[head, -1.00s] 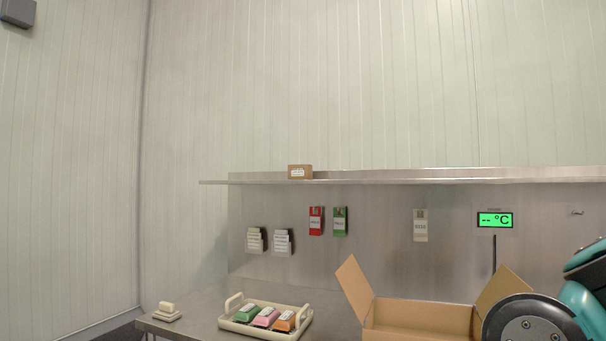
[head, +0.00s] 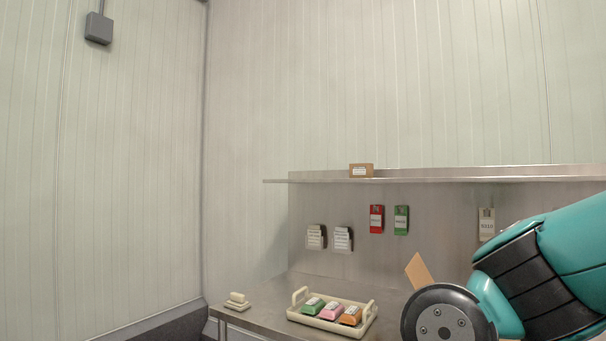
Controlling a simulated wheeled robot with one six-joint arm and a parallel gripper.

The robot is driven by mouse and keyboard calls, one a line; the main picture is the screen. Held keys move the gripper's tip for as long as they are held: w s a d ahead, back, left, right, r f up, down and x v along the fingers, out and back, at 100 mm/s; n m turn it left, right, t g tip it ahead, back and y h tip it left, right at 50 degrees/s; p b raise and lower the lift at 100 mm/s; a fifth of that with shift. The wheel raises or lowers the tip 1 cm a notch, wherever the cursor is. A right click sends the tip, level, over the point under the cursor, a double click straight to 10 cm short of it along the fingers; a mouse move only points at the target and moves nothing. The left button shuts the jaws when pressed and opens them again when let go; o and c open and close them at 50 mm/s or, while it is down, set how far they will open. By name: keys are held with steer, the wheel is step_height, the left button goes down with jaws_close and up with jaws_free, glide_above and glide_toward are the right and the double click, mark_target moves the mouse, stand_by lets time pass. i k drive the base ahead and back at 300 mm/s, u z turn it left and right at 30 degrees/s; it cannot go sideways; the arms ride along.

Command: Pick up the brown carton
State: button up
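A small brown carton (head: 361,170) with a white label sits on the metal shelf (head: 440,174) above the table, left of the shelf's middle. A larger open cardboard box stands on the table at the lower right. Only one raised flap (head: 418,270) of it shows, and my arm hides the rest. My teal and black arm fills the lower right of the head view. My gripper is outside the picture, and nothing is seen touching the small carton.
A cream tray (head: 331,317) holds green, pink and orange packs on the metal table (head: 262,316). A cream block (head: 237,301) lies at the table's left end. Red (head: 376,219) and green (head: 401,220) holders hang below the shelf.

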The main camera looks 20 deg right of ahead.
mark_target(356, 169)
steer(key=u, duration=0.6)
steer(key=i, duration=2)
steer(key=z, duration=0.75)
steer(key=i, duration=0.6)
steer(key=z, duration=0.6)
